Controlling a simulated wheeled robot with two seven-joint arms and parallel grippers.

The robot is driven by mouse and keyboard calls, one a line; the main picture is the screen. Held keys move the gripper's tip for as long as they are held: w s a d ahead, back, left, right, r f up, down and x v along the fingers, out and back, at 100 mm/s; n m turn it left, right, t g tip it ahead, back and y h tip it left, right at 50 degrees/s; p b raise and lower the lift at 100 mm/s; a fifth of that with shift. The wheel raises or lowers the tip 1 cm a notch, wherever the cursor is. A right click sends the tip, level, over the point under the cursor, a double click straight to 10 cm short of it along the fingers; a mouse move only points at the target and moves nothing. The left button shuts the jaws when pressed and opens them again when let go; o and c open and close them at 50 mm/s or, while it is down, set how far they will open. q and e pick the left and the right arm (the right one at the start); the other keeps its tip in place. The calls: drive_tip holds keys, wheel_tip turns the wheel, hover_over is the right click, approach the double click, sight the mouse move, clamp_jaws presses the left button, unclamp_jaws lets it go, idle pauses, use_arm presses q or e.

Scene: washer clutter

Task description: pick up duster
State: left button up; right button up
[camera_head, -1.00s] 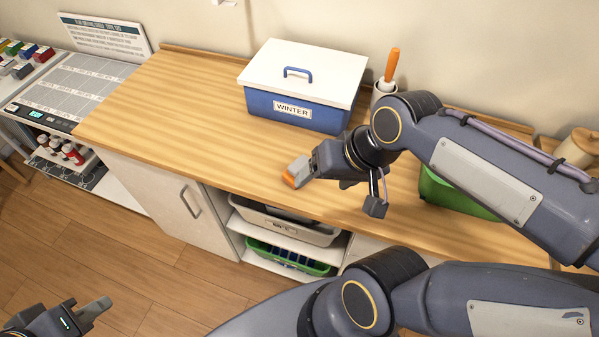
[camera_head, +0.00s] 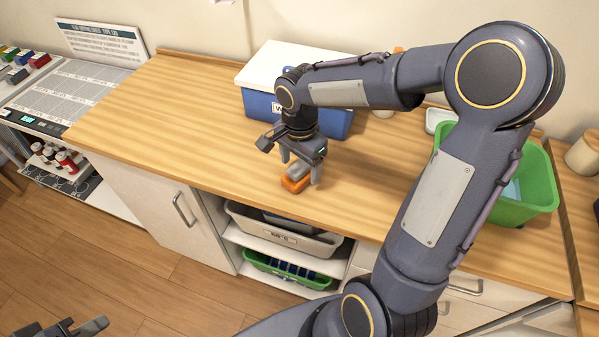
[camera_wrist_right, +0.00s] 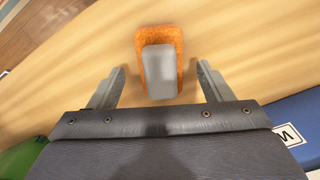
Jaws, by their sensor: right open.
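The duster (camera_head: 294,184) is a small block with an orange base and a grey top, lying on the wooden counter near its front edge. In the right wrist view the duster (camera_wrist_right: 158,60) shows whole, ahead of and between the two fingers. My right gripper (camera_head: 298,172) points down over the duster with its fingers apart; in the wrist view the gripper (camera_wrist_right: 159,78) is open and empty. It partly hides the duster in the head view. My left gripper (camera_head: 85,328) is at the bottom left, away from the counter, with only part of it in frame.
A blue box (camera_head: 335,121) with a white lid stands behind my right gripper. A green bin (camera_head: 540,185) stands at the right, partly behind my arm. The counter (camera_head: 170,110) is clear at the left. Open shelves below hold a grey bin (camera_head: 320,260).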

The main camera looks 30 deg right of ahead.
drive_tip(key=shift+f, duration=1.35)
drive_tip(key=c, duration=1.1)
drive_tip(key=shift+c, duration=0.3)
drive_tip(key=shift+r, duration=0.1)
drive_tip(key=shift+w+r, duration=0.1)
drive_tip(key=shift+r, duration=0.35)
wheel_tip(320, 180, up, 2)
drive_tip(key=shift+r, duration=0.25)
drive_tip(key=s+a+r+b, duration=0.1)
drive_tip(key=s+a+r, duration=0.6)
drive_tip(key=s, duration=0.5)
wheel_tip(320, 180, up, 2)
drive_tip(key=shift+a+r+b, duration=0.2)
drive_tip(key=shift+r+b, duration=0.05)
drive_tip(key=shift+b, duration=0.05)
